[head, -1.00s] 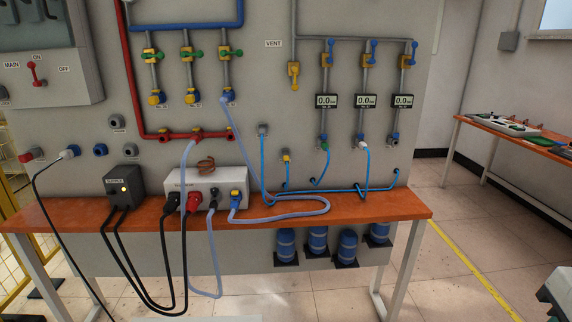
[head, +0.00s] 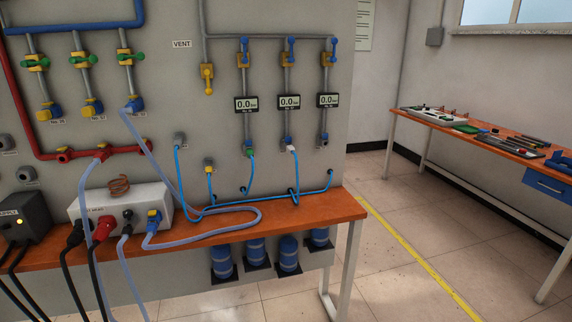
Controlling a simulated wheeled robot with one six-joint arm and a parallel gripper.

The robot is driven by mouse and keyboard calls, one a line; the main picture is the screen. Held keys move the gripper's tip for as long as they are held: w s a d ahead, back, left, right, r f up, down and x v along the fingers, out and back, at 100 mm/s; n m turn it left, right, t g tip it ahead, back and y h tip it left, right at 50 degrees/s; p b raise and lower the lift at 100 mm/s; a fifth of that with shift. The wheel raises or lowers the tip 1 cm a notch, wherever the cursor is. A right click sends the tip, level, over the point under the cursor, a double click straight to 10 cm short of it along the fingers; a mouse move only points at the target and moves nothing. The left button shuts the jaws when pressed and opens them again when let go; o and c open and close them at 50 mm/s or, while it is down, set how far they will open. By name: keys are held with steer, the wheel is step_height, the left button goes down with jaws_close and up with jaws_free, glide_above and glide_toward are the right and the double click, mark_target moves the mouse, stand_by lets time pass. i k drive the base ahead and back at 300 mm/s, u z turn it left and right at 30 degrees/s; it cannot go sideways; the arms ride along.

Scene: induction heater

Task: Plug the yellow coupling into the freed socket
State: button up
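The yellow coupling (head: 209,163) sits on the panel at the left of the lower hose group, with a thin blue hose running down from it. Below the gauges, a green coupling (head: 249,152) is on the left line and a white coupling (head: 291,149) is on the middle line. The right line ends in a socket (head: 324,139) with no hose seen on it. A grey coupling (head: 180,138) with a blue hose is on the panel further left. Which socket is the freed one I cannot tell for sure. My gripper is not in view.
An orange bench (head: 310,210) runs along the panel, bearing a white heater box (head: 115,203) with cables and loose hoses. Blue cylinders (head: 255,252) hang below. A second bench with tools (head: 480,135) stands at right. The floor between the benches is clear.

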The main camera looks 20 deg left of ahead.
mark_target(209, 169)
steer(key=z, duration=0.4)
steer(key=i, duration=3.2)
steer(key=u, duration=4)
steer(key=i, duration=0.5)
steer(key=u, duration=0.05)
